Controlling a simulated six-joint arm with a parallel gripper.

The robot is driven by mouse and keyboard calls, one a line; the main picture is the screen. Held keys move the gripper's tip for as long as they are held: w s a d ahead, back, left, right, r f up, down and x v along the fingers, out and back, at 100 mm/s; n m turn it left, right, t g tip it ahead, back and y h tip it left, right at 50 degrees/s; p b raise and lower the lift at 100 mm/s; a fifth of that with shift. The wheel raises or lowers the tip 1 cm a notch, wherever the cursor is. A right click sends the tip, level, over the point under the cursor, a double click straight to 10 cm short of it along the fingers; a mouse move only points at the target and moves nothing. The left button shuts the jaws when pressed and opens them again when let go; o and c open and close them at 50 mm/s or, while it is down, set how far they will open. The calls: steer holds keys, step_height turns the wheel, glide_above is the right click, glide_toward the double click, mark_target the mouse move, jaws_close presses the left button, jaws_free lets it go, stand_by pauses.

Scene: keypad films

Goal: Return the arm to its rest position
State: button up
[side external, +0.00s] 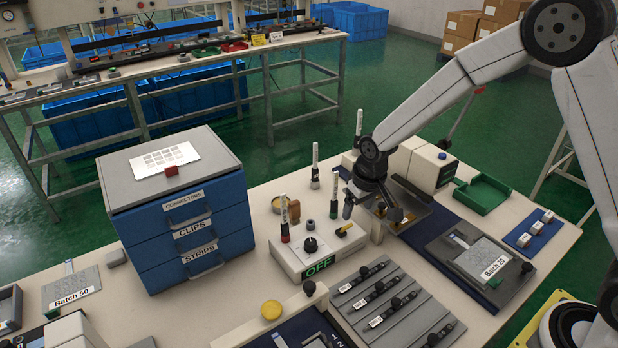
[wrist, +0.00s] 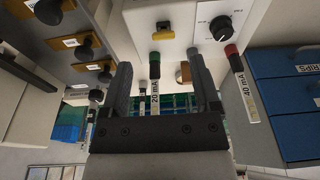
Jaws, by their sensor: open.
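My gripper (side external: 372,206) hangs from the arm over the work table, between the white control box and the steel plate behind it. In the wrist view the two dark fingers of my gripper (wrist: 157,62) stand wide apart with nothing gripped between them. The arm reaches in from the right and bends down at the wrist. The film is well to the left of my gripper.
A grey slider panel (side external: 392,308), green tray (side external: 482,195) and Batch 20 pad (side external: 484,259) lie nearby.

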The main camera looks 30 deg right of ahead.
steer(key=s+d+r, duration=0.1)
steer(key=s+r, duration=0.1)
steer(key=s, duration=0.7)
steer(key=s+d+r, duration=0.2)
steer(key=s+r, duration=0.1)
steer(key=s, duration=0.6)
steer(key=shift+r, duration=0.25)
